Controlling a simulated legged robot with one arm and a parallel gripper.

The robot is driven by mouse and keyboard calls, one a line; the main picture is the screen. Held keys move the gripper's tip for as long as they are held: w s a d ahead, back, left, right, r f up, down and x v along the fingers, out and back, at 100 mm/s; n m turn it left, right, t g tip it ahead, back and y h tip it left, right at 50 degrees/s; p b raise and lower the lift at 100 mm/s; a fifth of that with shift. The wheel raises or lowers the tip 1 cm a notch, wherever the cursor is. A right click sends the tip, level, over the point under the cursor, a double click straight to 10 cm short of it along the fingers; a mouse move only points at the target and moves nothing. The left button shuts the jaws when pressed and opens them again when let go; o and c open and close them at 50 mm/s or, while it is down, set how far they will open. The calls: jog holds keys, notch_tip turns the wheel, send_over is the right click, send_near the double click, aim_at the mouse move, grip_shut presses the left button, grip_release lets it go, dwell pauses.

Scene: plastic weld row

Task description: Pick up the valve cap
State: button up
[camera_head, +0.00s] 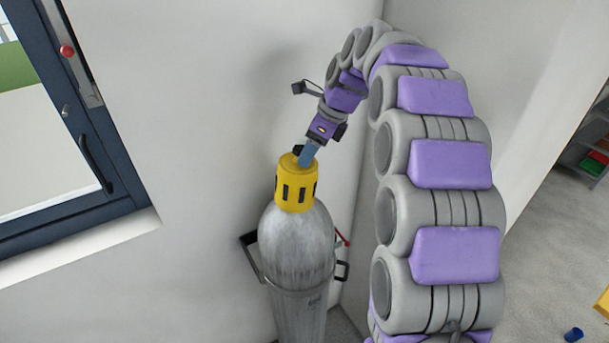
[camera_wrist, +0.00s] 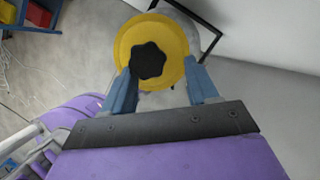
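The valve cap (camera_head: 296,190), yellow with dark vertical slots, sits upright on top of a grey gas cylinder (camera_head: 298,245). In the wrist view the yellow cap (camera_wrist: 168,35) is seen from above as a round disc with a black star-shaped centre. My gripper (camera_head: 307,153) is at the top of the cap, coming down at a tilt. In the wrist view its two blue fingers (camera_wrist: 157,68) are apart, one on each side of the cap's near part. The left finger overlaps the cap's edge; I cannot tell whether either finger touches it.
The cylinder stands in a dark-framed holder (camera_head: 342,271) in the corner between two pale walls. A dark-framed window (camera_head: 105,205) is on the left. A shelf with coloured bins (camera_head: 592,164) stands far right. A small blue object (camera_head: 573,334) lies on the open grey floor.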

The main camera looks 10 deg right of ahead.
aim_at(297, 150)
jog(key=shift+s+a, duration=0.1)
jog(key=shift+a, duration=0.05)
jog(key=shift+c, duration=0.8)
jog(key=a, duration=0.3)
jog(key=c, duration=0.6)
jog(key=shift+c, duration=0.7)
jog(key=shift+d, duration=0.2)
jog(key=shift+c, duration=0.7)
jog(key=shift+d, duration=0.7)
grip_shut()
jog(key=shift+a+r, duration=0.15)
